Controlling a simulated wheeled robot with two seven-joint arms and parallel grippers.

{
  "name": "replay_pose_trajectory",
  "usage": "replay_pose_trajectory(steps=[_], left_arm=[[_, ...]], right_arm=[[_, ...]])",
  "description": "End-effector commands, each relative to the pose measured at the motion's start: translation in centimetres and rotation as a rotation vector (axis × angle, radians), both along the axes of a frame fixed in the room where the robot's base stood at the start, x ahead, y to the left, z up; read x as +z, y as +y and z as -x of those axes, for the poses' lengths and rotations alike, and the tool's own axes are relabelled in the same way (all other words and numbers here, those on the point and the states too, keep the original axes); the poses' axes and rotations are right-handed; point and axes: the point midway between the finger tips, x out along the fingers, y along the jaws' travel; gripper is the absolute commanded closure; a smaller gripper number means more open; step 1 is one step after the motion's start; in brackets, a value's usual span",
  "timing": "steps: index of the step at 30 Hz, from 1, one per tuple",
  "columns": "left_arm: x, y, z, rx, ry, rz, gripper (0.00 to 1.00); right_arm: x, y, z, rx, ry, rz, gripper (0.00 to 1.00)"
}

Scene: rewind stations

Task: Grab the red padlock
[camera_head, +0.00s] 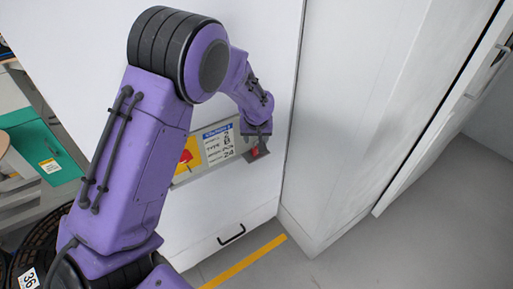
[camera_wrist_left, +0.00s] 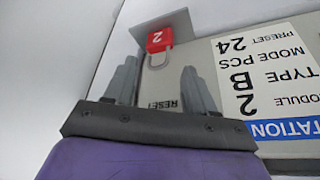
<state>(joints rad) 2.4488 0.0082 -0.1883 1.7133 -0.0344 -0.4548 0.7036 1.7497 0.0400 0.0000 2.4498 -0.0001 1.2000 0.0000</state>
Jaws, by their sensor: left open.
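The red padlock (camera_wrist_left: 160,40) carries a white number 2 and has a grey shackle. In the left wrist view it sits by a grey plate at the end of the panel, just beyond my fingertips. In the head view the padlock (camera_head: 255,152) shows as a small red patch just below my left gripper (camera_head: 258,143). The padlock appears roughly centred ahead of the gap. Whether a finger touches it cannot be told. My right gripper is not in view.
The grey panel with a label (camera_head: 219,143) and a red knob on yellow (camera_head: 186,156) is on the white cabinet (camera_head: 200,220). A black handle (camera_head: 232,234) is lower down. A white cabinet side (camera_head: 345,110) stands to the right. Grey floor (camera_head: 400,240) is clear.

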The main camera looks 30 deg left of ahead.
Motion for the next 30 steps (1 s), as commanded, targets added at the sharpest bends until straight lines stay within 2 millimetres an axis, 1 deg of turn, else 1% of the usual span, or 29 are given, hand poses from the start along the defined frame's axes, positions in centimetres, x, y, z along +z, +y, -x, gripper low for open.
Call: replay_pose_trajectory(steps=[4,7,10,13,18,20,21,22,30], left_arm=[[-1.7,0.3,-0.7,-0.001,0.002,0.0,0.45],[-3.4,0.6,-1.3,-0.001,0.004,0.001,0.45],[-4.9,0.9,-1.8,-0.001,0.002,0.0,0.45],[-5.3,1.0,-2.0,0.0,-0.001,0.0,0.45],[-5.4,1.0,-2.0,0.0,-0.001,0.0,0.45],[-5.4,1.0,-2.0,-0.001,0.0,0.0,0.64],[-5.4,1.0,-2.0,-0.001,0.0,0.0,0.77],[-5.4,1.0,-2.0,-0.001,0.0,0.0,0.87],[-5.3,1.0,-2.0,-0.001,-0.001,0.0,0.87]], right_arm=[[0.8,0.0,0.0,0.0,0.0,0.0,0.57],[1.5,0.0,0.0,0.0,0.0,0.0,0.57],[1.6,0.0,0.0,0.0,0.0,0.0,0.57],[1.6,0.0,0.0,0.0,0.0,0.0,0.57],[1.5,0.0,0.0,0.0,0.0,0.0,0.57],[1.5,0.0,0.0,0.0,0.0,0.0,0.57],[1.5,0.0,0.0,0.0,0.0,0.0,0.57],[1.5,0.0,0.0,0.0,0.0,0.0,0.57],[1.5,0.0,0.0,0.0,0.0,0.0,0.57]])
